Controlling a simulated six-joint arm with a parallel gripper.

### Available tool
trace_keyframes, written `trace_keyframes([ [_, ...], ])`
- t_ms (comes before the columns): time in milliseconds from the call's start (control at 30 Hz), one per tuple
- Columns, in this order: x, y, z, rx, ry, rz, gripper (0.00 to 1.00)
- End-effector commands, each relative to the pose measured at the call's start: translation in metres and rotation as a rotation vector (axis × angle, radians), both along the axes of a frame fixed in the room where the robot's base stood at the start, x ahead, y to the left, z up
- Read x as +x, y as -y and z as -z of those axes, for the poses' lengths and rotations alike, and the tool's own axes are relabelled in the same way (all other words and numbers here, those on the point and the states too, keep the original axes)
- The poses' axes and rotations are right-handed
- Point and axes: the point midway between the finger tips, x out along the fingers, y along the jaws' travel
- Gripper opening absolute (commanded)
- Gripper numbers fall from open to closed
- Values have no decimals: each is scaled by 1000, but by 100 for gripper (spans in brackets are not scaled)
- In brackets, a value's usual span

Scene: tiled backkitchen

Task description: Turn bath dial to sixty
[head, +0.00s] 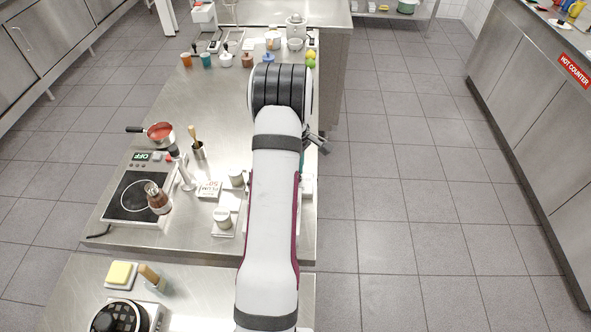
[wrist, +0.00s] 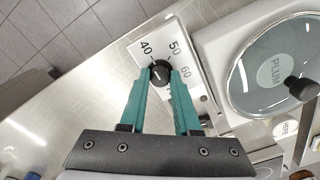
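The bath dial (wrist: 160,72) is a small black knob on a white plate (wrist: 148,61) with the numbers 40, 50 and 60 printed around it, in the wrist view. The 40 is at upper left, the 50 above and the 60 to the right. The knob's pointer is too small to read surely. My gripper (wrist: 161,78) has its two teal fingertips on either side of the knob, very close to it. Whether they press on it cannot be told. In the head view my arm hides the dial and the fingertips.
Right of the dial in the wrist view is a white bath with a round glass lid (wrist: 262,62), a black lid knob and a PLUM label.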

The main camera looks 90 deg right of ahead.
Motion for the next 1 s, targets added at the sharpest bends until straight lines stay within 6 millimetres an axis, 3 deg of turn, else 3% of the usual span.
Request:
trace_keyframes([
  [533, 0, 0, 0, 1, 1, 64, 0],
  [1000, 0, 0, 0, 0, 0, 457, 0],
])
